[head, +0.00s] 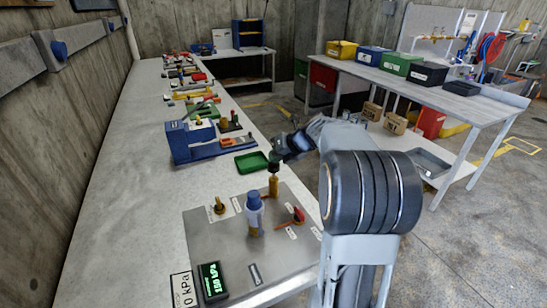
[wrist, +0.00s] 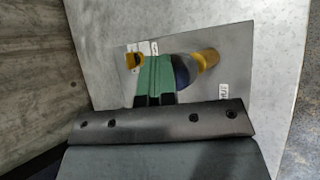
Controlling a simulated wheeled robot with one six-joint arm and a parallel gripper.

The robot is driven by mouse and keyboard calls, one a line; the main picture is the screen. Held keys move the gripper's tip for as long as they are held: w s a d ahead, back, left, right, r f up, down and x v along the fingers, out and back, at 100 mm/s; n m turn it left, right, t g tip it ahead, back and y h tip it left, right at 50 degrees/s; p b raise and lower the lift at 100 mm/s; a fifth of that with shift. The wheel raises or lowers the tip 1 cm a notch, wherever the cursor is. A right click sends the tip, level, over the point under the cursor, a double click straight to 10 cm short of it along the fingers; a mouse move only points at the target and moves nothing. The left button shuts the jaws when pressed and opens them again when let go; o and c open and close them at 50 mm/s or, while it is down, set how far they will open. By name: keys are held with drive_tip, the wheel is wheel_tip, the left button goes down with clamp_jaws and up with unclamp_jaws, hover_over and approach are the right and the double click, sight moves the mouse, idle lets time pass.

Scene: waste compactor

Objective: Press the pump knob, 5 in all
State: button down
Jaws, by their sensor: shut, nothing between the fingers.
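My gripper (head: 274,164) is shut and empty, pointing down over the far part of a grey metal panel (head: 232,243). A yellow-brown upright cylinder (head: 273,186) stands directly below it in the head view; I cannot tell whether they touch. A blue-capped pale cylinder (head: 254,212) stands just nearer. The labels are too small to read, so which post is the pump knob is not certain. In the wrist view, my green fingers (wrist: 155,72) lie together and partly cover a rounded blue part (wrist: 181,70), with a yellow cylinder (wrist: 208,59) beside it.
The panel also carries a small yellow fitting (head: 218,206), a red-handled valve (head: 297,215) and a lit green display (head: 212,281). A 0 kPa sign (head: 184,289) is at its left. A green tray (head: 251,162) and a blue machine (head: 190,140) stand behind on the bench.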

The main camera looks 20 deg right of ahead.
drive_tip(key=shift+r+p, duration=1.2)
drive_tip(key=shift+p, duration=0.1)
wheel_tip(320, 180, up, 5)
drive_tip(key=p, duration=0.6)
idle(0.4)
